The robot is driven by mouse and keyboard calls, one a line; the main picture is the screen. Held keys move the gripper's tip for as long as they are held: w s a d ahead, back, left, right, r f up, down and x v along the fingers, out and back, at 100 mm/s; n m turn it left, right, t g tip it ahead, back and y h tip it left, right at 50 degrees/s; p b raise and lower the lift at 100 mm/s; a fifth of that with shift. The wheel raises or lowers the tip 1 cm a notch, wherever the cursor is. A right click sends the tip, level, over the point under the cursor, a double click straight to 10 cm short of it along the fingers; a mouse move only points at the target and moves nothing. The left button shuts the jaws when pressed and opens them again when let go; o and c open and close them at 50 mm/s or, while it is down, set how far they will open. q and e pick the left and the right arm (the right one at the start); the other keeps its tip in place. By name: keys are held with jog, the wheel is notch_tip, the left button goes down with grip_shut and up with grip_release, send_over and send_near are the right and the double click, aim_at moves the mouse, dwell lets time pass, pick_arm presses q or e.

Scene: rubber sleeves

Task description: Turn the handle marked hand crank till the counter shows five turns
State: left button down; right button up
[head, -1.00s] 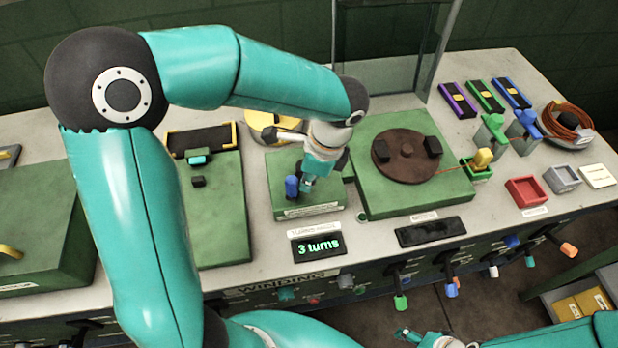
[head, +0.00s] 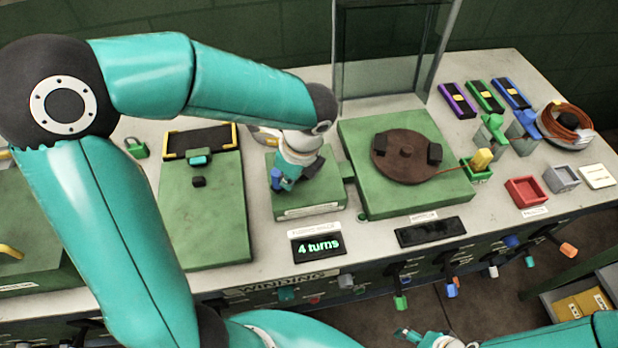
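The hand crank is a green box (head: 322,190) with a blue handle knob (head: 276,179) on top. Its white front label is too small to read surely. My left gripper (head: 284,183) is down at the knob, seemingly closed around it, and hides the crank arm and part of the knob. The counter (head: 318,245) in front of the box reads "4 turns" in green. My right gripper (head: 425,340) is at the bottom edge, partly cut off and away from the crank; its opening is unclear.
Right of the crank stands a green box with a brown turntable (head: 407,150). A dark display (head: 431,232) lies in front of it. A green panel (head: 207,225) lies to the left. A clear upright screen (head: 390,50) stands behind. Several levers stick out from the bench front.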

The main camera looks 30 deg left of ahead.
dwell(0.5)
pick_arm(q)
jog(key=shift+s+d, duration=0.1)
jog(key=shift+d, duration=0.45)
jog(key=d+r, duration=0.5)
jog(key=r, duration=0.4)
jog(key=shift+s+r, duration=0.15)
jog(key=shift+r, duration=0.2)
jog(key=shift+d+f, duration=0.15)
dwell(1.6)
